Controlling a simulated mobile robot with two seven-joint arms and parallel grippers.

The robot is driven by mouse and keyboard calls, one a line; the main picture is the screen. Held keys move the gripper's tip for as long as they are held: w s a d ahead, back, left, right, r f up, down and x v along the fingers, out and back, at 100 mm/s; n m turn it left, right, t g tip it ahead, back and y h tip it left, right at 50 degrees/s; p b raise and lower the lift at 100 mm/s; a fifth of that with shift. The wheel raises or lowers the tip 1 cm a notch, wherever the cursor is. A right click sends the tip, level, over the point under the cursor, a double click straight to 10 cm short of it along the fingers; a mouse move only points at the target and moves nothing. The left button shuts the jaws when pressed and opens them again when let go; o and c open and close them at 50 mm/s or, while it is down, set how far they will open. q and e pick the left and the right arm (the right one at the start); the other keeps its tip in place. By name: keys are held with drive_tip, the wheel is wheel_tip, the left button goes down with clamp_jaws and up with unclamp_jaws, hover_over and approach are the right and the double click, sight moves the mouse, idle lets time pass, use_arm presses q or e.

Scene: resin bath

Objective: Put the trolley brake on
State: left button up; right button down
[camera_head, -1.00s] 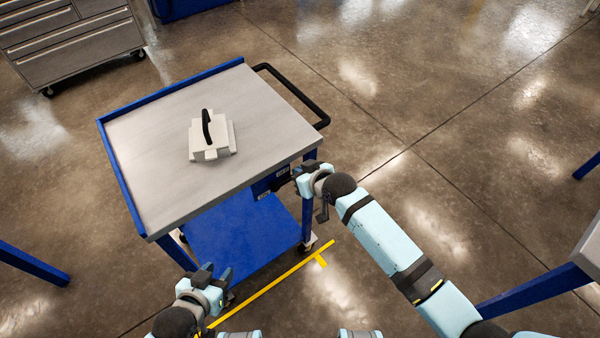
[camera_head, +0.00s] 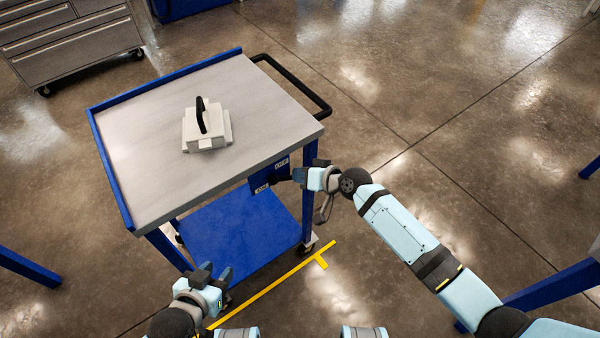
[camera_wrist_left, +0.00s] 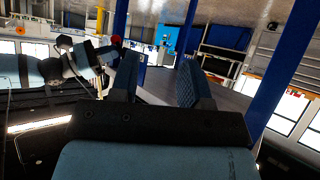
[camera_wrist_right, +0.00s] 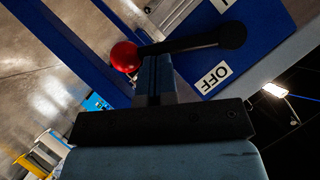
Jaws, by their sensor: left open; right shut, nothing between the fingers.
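The trolley (camera_head: 140,180) has a grey top with blue edging and blue legs. A blue brake panel (camera_head: 285,175) with white labels is on its near right side. In the right wrist view a black lever (camera_wrist_right: 190,43) ends in a red knob (camera_wrist_right: 125,57), with an OFF label (camera_wrist_right: 214,77) below it; another label is cut off at the top edge. My right gripper (camera_wrist_right: 153,70) is shut and empty, its tips close beside the knob and lever; contact is unclear. My left gripper (camera_wrist_left: 160,80) is open and empty, low by the trolley's near side.
A pale block with a black handle (camera_head: 205,128) sits on the trolley top. A black push handle (camera_head: 300,85) sticks out at the far right. A yellow floor mark (camera_head: 290,275) runs near the front caster. A tool cabinet (camera_head: 70,45) stands back left.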

use_arm(q)
drive_tip(key=f+b, duration=0.1)
drive_tip(key=b, duration=0.3)
drive_tip(key=d+t+h+b, duration=0.1)
drive_tip(key=b, duration=0.3)
drive_tip(key=shift+w+d+f+b, duration=0.2)
drive_tip(key=shift+w+f+b, duration=0.1)
drive_tip(key=shift+f, duration=0.1)
use_arm(e)
drive_tip(key=f+m+y, duration=0.1)
drive_tip(key=a+f+m+y, duration=0.1)
drive_tip(key=s+f+m+y, duration=0.1)
drive_tip(key=shift+s+a+f+m+g+y, duration=0.1)
drive_tip(key=shift+a+f+m+g+y, duration=0.2)
drive_tip(key=shift+a+f+g, duration=0.1)
use_arm(q)
drive_tip(key=shift+d+r, duration=0.1)
drive_tip(key=shift+r, duration=0.1)
use_arm(e)
drive_tip(key=shift+s+a+f, duration=0.1)
drive_tip(key=shift+s, duration=0.05)
use_arm(q)
drive_tip(key=shift+w, duration=0.1)
